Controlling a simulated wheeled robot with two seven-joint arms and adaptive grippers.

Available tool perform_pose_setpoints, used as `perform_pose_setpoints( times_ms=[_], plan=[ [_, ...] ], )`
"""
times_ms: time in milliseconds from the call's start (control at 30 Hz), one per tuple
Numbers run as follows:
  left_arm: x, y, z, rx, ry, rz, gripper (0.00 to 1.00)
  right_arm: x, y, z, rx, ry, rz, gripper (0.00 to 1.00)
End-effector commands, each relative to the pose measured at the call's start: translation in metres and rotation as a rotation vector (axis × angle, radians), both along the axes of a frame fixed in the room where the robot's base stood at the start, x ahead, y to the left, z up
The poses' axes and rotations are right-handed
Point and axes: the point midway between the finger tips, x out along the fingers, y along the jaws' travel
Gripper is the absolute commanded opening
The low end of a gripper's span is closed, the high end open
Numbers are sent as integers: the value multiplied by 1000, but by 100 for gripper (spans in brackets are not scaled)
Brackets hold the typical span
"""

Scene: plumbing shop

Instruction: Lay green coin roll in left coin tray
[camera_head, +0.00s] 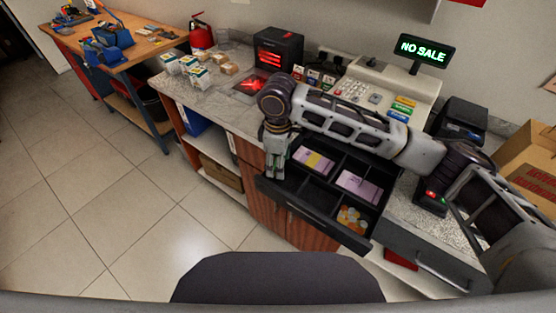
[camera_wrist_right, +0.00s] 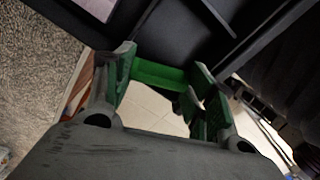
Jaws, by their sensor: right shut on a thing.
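My right gripper (camera_head: 274,171) hangs pointing down at the left end of the open black cash drawer (camera_head: 325,220). In the right wrist view it is shut on the green coin roll (camera_wrist_right: 158,74), which lies crosswise between the fingers. Floor tiles show past the roll, and the dark drawer fills the top of that view. In the head view the roll cannot be made out clearly, and the arm hides part of the drawer's back. The front left compartments (camera_head: 318,188) look dark and empty as far as they show. My left gripper is not in view.
The cash register (camera_head: 385,92) stands behind. A glowing heater (camera_head: 277,50) and small boxes (camera_head: 195,72) stand on the counter at left. Open floor lies in front.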

Motion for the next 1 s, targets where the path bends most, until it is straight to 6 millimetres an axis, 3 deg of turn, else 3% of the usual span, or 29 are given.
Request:
perform_pose_setpoints(
  times_ms=[267, 300, 467, 1000],
  plan=[
    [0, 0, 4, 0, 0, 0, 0, 0, 0, -4, 1, 0, 0, 27],
    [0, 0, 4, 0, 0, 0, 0, 0, 0, -5, 0, 0, 0, 58],
    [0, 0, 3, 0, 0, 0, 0, 0, 0, -5, 0, 0, 0, 77],
    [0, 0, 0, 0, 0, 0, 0, 0, 0, -1, 1, -1, 0, 77]
  ],
)
